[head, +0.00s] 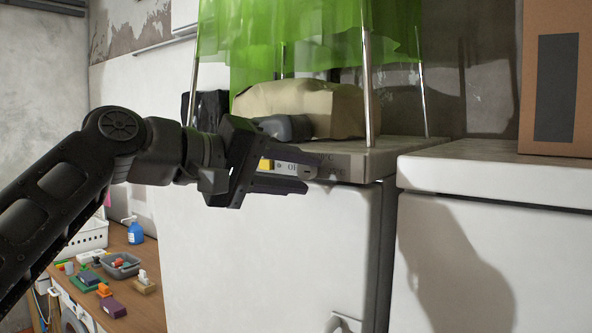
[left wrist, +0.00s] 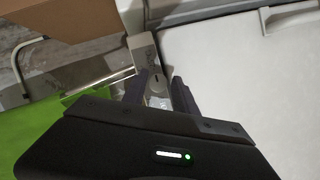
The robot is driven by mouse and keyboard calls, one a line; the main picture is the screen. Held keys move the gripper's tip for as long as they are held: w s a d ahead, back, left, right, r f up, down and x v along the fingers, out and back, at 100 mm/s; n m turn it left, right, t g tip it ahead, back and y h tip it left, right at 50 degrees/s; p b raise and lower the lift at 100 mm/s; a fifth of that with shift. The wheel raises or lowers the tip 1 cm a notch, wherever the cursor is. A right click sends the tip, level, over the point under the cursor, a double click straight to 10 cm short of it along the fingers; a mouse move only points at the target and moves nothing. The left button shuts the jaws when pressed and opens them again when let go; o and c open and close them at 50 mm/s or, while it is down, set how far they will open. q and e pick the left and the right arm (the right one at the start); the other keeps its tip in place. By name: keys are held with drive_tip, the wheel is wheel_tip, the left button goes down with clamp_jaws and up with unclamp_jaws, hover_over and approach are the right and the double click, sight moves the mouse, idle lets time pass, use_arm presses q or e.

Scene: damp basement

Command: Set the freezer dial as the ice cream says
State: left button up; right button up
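The white freezer (head: 270,255) has a grey control strip along its top front edge. A small grey round part, which looks like the dial (head: 307,171), shows on this strip beside printed marks and a yellow patch. My left gripper (head: 304,173) is at the strip, its fingers apart above and below the dial. In the left wrist view the dial (left wrist: 157,84) shows between the two spread fingers (left wrist: 160,77). I cannot tell whether they touch it. The dial's setting is too small to read. No ice cream can be made out. My right gripper is not in view.
A rack with thin metal legs and green sheeting (head: 300,35) stands on the freezer top, with a beige paper package (head: 310,100) under it. A second white appliance (head: 500,165) with a cardboard box (head: 556,75) stands at right. A cluttered wooden bench (head: 135,300) is low at left.

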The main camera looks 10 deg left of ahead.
use_arm(q)
drive_tip(key=shift+o, duration=1.2)
drive_tip(key=shift+r, duration=0.1)
drive_tip(key=b+v, duration=0.1)
drive_tip(key=v, duration=0.6)
drive_tip(key=shift+s+a+b, duration=0.25)
drive_tip(key=shift+s+b, duration=0.05)
